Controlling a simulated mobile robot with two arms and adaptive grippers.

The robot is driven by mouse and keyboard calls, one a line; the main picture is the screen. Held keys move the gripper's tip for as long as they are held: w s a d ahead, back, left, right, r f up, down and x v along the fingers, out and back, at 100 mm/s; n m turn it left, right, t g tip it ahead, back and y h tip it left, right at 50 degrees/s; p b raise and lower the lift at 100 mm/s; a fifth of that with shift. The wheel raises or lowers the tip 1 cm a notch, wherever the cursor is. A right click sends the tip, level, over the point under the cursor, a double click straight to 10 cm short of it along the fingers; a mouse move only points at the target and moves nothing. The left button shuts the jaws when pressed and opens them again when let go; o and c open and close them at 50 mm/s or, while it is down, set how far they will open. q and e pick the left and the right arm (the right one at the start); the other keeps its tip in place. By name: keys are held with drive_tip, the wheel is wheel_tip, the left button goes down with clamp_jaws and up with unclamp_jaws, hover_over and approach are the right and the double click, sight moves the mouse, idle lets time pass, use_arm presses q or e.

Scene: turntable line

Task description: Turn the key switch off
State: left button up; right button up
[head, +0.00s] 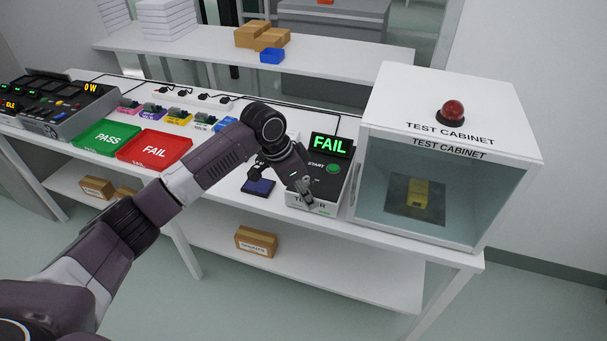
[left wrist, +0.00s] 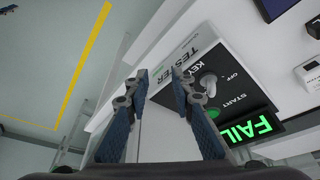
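The black-and-white tester (head: 341,186) stands at the front edge of the table, left of the test cabinet, its display lit green with FAIL. My left gripper (head: 305,192) is over its front left part and hides the key switch in the head view. In the left wrist view the key switch (left wrist: 210,86) is a pale grey knob between the KEY and OFF labels. My left gripper (left wrist: 160,74) is open and empty there, its fingers apart; the knob is just right of the right finger, outside the gap. My right gripper is not in view.
The test cabinet (head: 520,160) with a red dome lamp (head: 453,111) and a yellow device (head: 417,193) inside stands close on the right. A dark blue pad (head: 258,187) lies left of the tester. A red FAIL tray (head: 154,149) and green PASS tray (head: 107,138) are farther left.

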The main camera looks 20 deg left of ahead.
sight(305, 181)
use_arm(q)
drive_tip(key=w+a+r, duration=0.5)
drive_tip(key=r, duration=0.2)
drive_tip(key=shift+n, duration=0.3)
drive_tip(key=p+x, duration=0.1)
drive_tip(key=x, duration=0.6)
drive_tip(key=shift+w+f, duration=0.1)
clamp_jaws()
drive_tip(key=shift+d, duration=0.1)
